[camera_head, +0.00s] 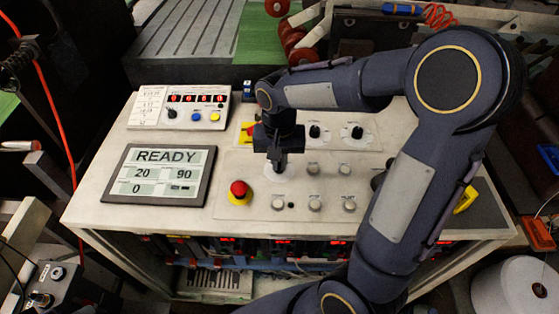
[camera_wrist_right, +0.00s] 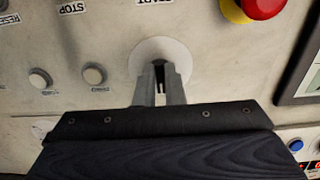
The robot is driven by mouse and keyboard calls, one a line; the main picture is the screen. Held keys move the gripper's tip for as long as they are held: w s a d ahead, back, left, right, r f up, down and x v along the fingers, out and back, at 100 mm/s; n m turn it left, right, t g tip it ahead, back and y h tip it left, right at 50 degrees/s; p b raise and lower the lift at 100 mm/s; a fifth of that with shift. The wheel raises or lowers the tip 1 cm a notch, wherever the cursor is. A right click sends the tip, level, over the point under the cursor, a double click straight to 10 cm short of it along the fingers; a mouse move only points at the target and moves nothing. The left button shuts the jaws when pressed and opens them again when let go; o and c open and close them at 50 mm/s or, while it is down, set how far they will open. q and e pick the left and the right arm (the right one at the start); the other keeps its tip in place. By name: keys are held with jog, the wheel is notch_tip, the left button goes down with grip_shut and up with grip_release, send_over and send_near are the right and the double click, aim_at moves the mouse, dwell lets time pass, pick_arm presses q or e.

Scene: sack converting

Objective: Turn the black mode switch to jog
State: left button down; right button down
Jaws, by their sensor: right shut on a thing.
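The black mode switch sits on a round white dial plate (camera_head: 279,173) on the console, left of the small grey buttons. My right gripper (camera_head: 278,166) points down over it and is shut on the switch, hiding most of it. In the right wrist view, the fingertips (camera_wrist_right: 160,72) meet over the white dial plate (camera_wrist_right: 158,50), and a dark bit of the black mode switch (camera_wrist_right: 160,76) shows between the fingers. The dial's markings and the switch's pointing direction cannot be made out. My left gripper is not in view.
A red emergency button (camera_head: 238,189) on a yellow base stands just left of the dial. A screen (camera_head: 159,175) reads READY, 20, 90 and 0. Grey buttons (camera_head: 314,187) lie to the right, and two black knobs (camera_head: 315,131) behind. My right arm covers the console's right part.

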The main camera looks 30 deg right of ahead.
aim_at(280, 166)
dwell(0.4)
jog(key=c, duration=1.5)
grip_release()
jog(key=shift+r, duration=0.1)
notch_tip(280, 166, up, 8)
jog(key=shift+f, duration=0.15)
jog(key=shift+s, duration=0.1)
jog(key=s+a+n+t+y, duration=0.1)
jog(key=s+t, duration=0.1)
jog(key=s, duration=0.3)
jog(key=s+a+f+n+t+y, duration=0.1)
jog(key=s+n+t, duration=0.1)
jog(key=s, duration=0.3)
jog(key=s+a+n+t+y, duration=0.1)
jog(key=s, duration=0.5)
jog(key=shift+s+a+f+t+y, duration=0.1)
jog(key=shift+a+f+t+y, duration=0.2)
jog(key=shift+a+t+y, duration=0.1)
